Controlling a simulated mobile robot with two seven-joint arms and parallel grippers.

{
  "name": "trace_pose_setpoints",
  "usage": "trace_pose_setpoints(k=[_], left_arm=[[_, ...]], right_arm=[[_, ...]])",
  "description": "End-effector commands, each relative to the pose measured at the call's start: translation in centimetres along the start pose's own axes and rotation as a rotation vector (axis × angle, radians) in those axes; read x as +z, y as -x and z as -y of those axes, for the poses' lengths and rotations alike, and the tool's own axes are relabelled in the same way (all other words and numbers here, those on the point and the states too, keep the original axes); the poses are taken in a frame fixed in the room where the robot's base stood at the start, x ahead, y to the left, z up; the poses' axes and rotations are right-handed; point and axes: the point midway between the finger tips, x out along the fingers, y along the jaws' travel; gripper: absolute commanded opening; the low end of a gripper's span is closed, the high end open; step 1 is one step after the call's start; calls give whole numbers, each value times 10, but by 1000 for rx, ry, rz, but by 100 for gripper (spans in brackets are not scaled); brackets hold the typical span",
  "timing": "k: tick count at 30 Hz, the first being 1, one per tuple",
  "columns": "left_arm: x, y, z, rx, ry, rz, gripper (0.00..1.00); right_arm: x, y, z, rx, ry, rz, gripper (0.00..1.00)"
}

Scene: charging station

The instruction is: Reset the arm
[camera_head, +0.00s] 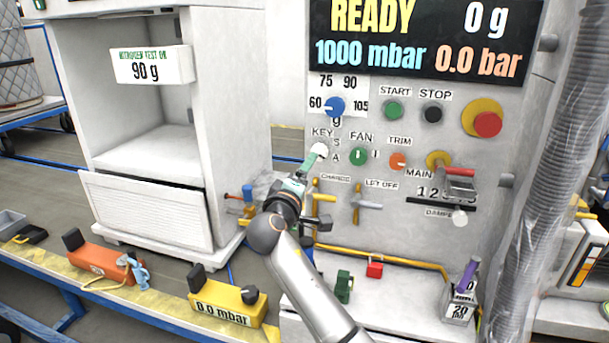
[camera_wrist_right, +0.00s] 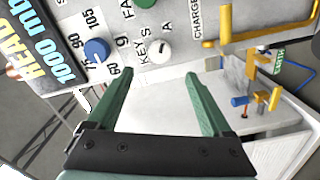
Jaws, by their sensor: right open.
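My right arm comes up from the bottom of the head view, with its gripper (camera_head: 307,165) in front of the control panel, just below the white KEY knob (camera_head: 320,149). In the right wrist view the two green fingers (camera_wrist_right: 158,75) are spread apart with nothing between them. The KEY knob (camera_wrist_right: 160,50) lies beyond the fingertips, with a gap that I cannot judge exactly. My left gripper is not in view.
Near the gripper are the blue dial (camera_head: 334,107), the green FAN knob (camera_head: 358,156), the orange TRIM knob (camera_head: 397,161) and yellow valve handles (camera_head: 357,203). The display (camera_head: 425,38) reads READY, 0 g. An open white cabinet (camera_head: 150,160) stands left.

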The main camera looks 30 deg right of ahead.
Motion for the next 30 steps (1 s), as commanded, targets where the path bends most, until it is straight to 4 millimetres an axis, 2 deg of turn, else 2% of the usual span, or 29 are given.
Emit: trace_pose_setpoints(k=[8,10,13,16,20,21,24,27,30], left_arm=[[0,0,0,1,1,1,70],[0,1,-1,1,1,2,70],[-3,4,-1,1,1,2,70],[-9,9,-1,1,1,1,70],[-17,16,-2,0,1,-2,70],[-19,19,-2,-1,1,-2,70],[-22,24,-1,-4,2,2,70],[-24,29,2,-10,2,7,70],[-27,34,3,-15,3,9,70]], right_arm=[[0,0,0,-1,1,0,84],[1,1,6,-13,2,-6,84],[7,6,32,-71,1,-36,84],[19,21,80,-185,-12,-90,84],[46,58,153,-385,-64,-165,84],[55,73,174,-447,-87,-181,84],[82,113,217,-600,-155,-209,84],[111,158,250,-749,-238,-215,84],[142,207,273,-891,-337,-200,84]])
